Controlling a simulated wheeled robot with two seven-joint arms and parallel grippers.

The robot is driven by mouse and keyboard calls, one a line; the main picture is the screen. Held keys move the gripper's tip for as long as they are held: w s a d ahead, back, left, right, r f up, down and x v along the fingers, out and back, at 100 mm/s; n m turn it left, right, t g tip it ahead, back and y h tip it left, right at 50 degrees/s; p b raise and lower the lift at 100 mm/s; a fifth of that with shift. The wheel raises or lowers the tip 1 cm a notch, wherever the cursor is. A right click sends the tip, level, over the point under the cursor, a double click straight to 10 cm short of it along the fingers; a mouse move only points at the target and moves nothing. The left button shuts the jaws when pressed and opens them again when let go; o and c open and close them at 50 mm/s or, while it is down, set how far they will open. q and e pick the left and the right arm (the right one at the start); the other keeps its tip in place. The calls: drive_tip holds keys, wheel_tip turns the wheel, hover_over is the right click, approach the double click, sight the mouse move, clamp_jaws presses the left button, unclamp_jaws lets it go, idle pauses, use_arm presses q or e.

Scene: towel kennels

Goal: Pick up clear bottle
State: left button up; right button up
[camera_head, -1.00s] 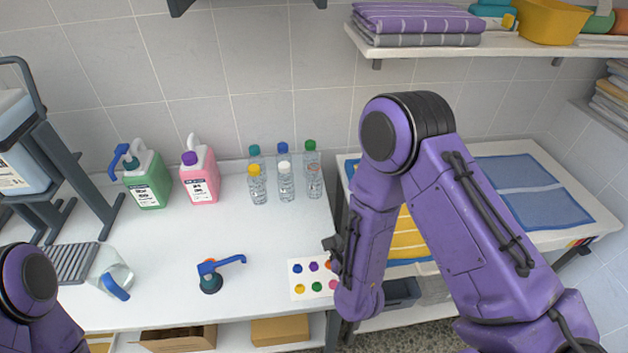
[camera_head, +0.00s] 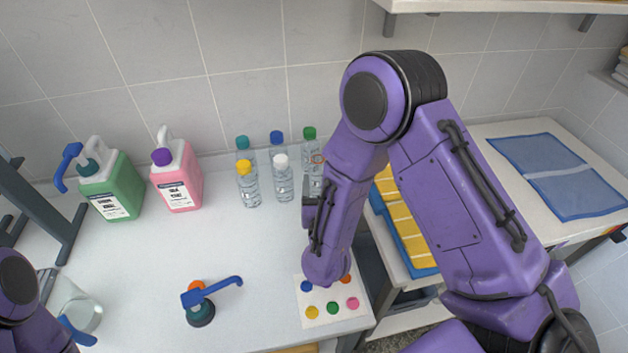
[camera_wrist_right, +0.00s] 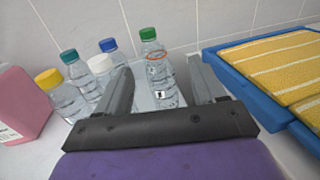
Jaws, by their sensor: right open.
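Several clear bottles stand upright in two rows by the back wall. The back row has teal (camera_head: 243,143), blue (camera_head: 277,138) and green (camera_head: 309,134) caps. The front row has a yellow-capped bottle (camera_head: 248,186), a white-capped bottle (camera_head: 283,184) and a clear bottle with an orange ring at its top (camera_head: 316,162). My right gripper (camera_wrist_right: 160,65) is open. In the right wrist view, the orange-ringed bottle (camera_wrist_right: 164,92) shows between its fingers, with the green-capped bottle behind. I cannot tell whether the fingers touch it. My left gripper is out of view.
Green (camera_head: 115,188) and pink (camera_head: 178,178) jugs stand left of the bottles. A blue tray with yellow cloth (camera_wrist_right: 265,60) is right of my right gripper.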

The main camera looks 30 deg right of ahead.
sight(318, 163)
drive_tip(key=x, duration=0.1)
drive_tip(key=p+x, duration=0.1)
drive_tip(key=x, duration=0.3)
drive_tip(key=shift+w+a+f, duration=0.1)
drive_tip(key=shift+a+f, duration=0.15)
drive_tip(key=shift+f, duration=0.15)
drive_tip(key=shift+w+d+p, duration=0.25)
drive_tip(key=shift+w+p, duration=0.05)
drive_tip(key=shift+p, duration=0.05)
drive_tip(key=x, duration=0.1)
drive_tip(key=p+x, duration=0.1)
drive_tip(key=x, duration=0.1)
drive_tip(key=p+x, duration=0.1)
drive_tip(key=x, duration=0.1)
drive_tip(key=shift+w+a+f, duration=0.25)
drive_tip(key=shift+a+f, duration=0.05)
drive_tip(key=shift+f, duration=0.1)
drive_tip(key=shift+w+d+f, duration=0.1)
drive_tip(key=shift+w, duration=0.05)
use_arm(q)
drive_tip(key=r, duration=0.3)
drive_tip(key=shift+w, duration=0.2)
use_arm(e)
drive_tip(key=shift+c, duration=0.3)
clamp_jaws()
